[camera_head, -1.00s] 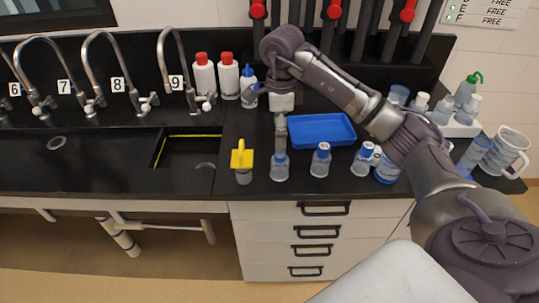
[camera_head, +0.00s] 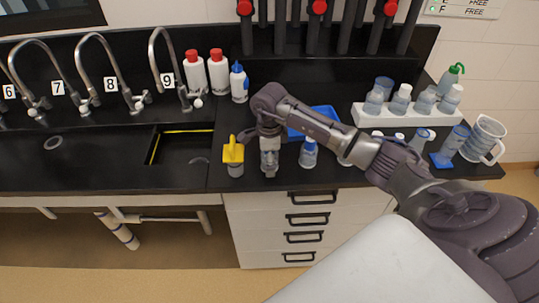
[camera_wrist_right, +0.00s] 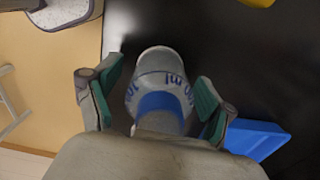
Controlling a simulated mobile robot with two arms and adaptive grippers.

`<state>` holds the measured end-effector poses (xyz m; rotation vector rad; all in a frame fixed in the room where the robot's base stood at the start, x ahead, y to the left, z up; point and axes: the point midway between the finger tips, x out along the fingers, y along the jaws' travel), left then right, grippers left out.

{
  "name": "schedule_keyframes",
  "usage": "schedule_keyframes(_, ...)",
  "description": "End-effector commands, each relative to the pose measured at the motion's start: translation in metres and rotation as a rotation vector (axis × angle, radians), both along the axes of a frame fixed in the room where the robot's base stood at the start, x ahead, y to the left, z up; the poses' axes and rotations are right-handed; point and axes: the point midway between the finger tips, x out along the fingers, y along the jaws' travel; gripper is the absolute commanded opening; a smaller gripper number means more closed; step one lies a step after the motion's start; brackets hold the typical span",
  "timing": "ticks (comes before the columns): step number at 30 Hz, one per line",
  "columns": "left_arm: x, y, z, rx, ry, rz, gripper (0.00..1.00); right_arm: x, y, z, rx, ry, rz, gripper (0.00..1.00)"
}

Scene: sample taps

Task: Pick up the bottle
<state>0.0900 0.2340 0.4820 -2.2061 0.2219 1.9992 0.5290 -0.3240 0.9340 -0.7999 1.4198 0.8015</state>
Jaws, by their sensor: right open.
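A clear bottle (camera_head: 269,168) with blue markings stands near the front of the black counter, and its upper part is hidden by my right gripper (camera_head: 269,140). In the right wrist view the bottle (camera_wrist_right: 158,80) sits between the two green-padded fingers of the gripper (camera_wrist_right: 157,102). The fingers are open, with a gap visible on both sides of the bottle. My left gripper is not in view.
A yellow-topped container (camera_head: 233,155) stands close on the left and another blue-labelled bottle (camera_head: 308,153) on the right. A blue tray (camera_head: 325,113) lies behind. A white rack (camera_head: 440,118) of bottles and a jug (camera_head: 482,139) are at right. The sink (camera_head: 100,160) is at left.

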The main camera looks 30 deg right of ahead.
Motion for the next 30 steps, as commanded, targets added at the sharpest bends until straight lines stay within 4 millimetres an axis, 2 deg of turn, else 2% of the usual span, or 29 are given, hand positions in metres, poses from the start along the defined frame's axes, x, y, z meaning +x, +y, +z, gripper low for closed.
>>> schedule_keyframes(6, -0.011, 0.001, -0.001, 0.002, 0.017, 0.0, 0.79, 0.0, 0.0, -0.001, 0.0, -0.001, 0.0, 0.82)
schedule_keyframes(16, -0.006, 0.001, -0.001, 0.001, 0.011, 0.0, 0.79, 0.0, 0.0, -0.001, 0.0, -0.001, 0.0, 0.27)
schedule_keyframes(25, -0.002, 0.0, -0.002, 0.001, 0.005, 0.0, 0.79, 0.001, 0.0, 0.003, -0.001, -0.003, 0.0, 0.26)
schedule_keyframes(30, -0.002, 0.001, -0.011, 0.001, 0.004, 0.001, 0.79, 0.002, -0.001, 0.027, -0.002, -0.009, 0.001, 0.26)
